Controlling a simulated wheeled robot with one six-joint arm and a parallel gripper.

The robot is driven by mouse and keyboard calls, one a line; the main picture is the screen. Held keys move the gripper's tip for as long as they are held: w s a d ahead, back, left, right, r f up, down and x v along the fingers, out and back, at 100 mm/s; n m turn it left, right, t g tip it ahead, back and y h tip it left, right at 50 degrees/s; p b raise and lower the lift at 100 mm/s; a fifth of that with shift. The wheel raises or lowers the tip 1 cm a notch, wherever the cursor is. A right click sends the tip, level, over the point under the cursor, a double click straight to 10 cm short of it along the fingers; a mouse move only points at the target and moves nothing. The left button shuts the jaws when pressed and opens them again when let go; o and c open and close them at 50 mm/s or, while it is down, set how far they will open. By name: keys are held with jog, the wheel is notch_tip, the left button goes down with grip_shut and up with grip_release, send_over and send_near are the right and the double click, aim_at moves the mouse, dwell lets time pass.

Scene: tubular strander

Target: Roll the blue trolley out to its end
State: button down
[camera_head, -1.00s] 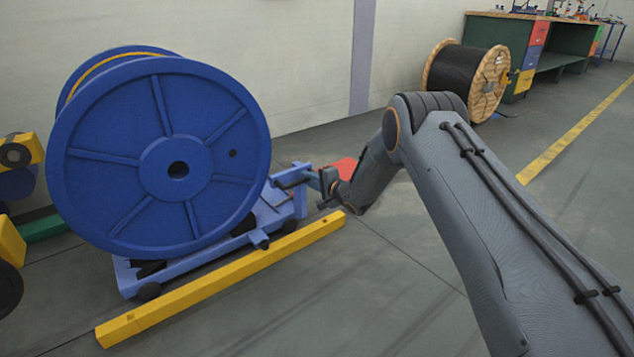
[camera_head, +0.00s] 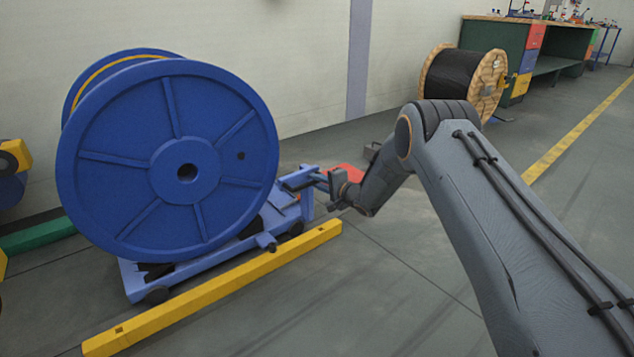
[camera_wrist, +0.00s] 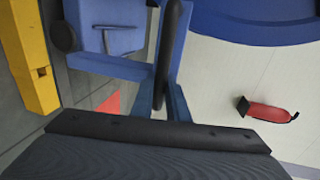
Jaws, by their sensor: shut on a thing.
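The blue trolley (camera_head: 207,258) stands on the floor at left in the head view, on small dark wheels, with a big blue reel (camera_head: 120,165) upright on it. Its right end has an upright blue frame with a dark handle bar. My gripper (camera_head: 328,186) is at that right end, shut on the handle. In the wrist view, the dark handle bar (camera_wrist: 172,45) runs down between the two blue-grey fingers (camera_wrist: 162,100). The wrist view also shows part of the trolley (camera_wrist: 112,30) at upper left. The exact finger contact is hard to see.
A yellow floor rail (camera_head: 215,290) runs along the trolley's near side. A red patch (camera_head: 345,173) shows behind my gripper. A wooden reel of black cable (camera_head: 462,78) and a workbench (camera_head: 560,50) stand at back right. A red extinguisher (camera_wrist: 270,112) shows in the wrist view.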

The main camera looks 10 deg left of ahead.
jog(key=shift+a, duration=0.15)
dwell(0.6)
jog(key=c, duration=1.7)
grip_release()
jog(key=shift+a, duration=0.1)
jog(key=shift+d, duration=0.3)
jog(key=shift+p+v, duration=2.05)
jog(key=shift+v, duration=1.8)
